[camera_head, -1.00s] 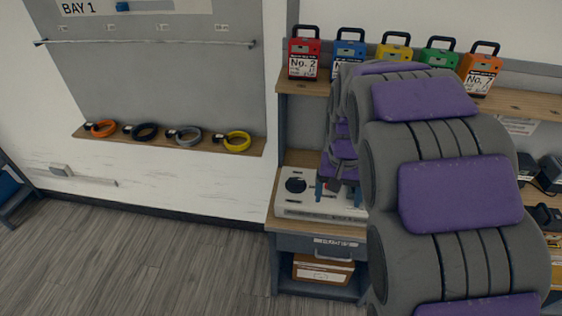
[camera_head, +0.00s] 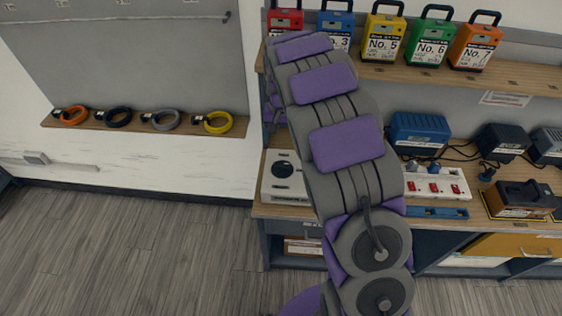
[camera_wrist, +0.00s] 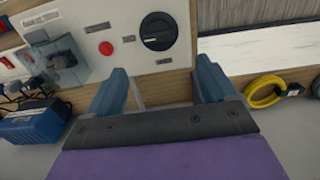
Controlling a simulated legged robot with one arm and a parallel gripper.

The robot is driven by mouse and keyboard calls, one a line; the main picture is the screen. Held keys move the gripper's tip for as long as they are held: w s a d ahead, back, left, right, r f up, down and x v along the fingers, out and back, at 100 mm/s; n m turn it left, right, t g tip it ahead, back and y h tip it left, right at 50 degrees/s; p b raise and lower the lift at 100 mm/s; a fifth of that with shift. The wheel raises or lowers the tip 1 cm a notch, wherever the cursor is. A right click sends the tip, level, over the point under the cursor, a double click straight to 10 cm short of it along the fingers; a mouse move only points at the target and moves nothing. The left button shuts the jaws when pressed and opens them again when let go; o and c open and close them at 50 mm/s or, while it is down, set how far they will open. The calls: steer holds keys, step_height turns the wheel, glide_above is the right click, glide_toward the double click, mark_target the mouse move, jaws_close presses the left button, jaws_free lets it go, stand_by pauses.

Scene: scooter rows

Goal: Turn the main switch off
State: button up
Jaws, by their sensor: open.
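The main switch looks like a black rotary knob (camera_wrist: 158,31) on a white panel, seen close in the wrist view. In the camera_head view the knob (camera_head: 283,169) sits on the white box (camera_head: 285,195) on the workbench. A red button (camera_wrist: 106,48) and a clear cover (camera_wrist: 65,58) are beside the knob on the panel. My gripper (camera_wrist: 160,86) is open and empty, its two blue fingers apart, with the knob ahead between and beyond the fingertips. In the camera_head view my own arm hides the gripper and part of the box.
A white power strip (camera_head: 435,184) with red switches and a blue charger (camera_head: 420,132) stand right of my arm. Several numbered battery packs, such as the yellow one (camera_head: 383,38), stand on the shelf above. Coiled cables (camera_head: 166,120) lie on the left ledge. Floor at left is clear.

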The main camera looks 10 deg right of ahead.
mark_target(282, 163)
step_height(282, 163, down, 13)
steer(key=shift+d+r+b, duration=0.1)
steer(key=shift+b, duration=1)
steer(key=c, duration=1.1)
steer(key=shift+o, duration=0.2)
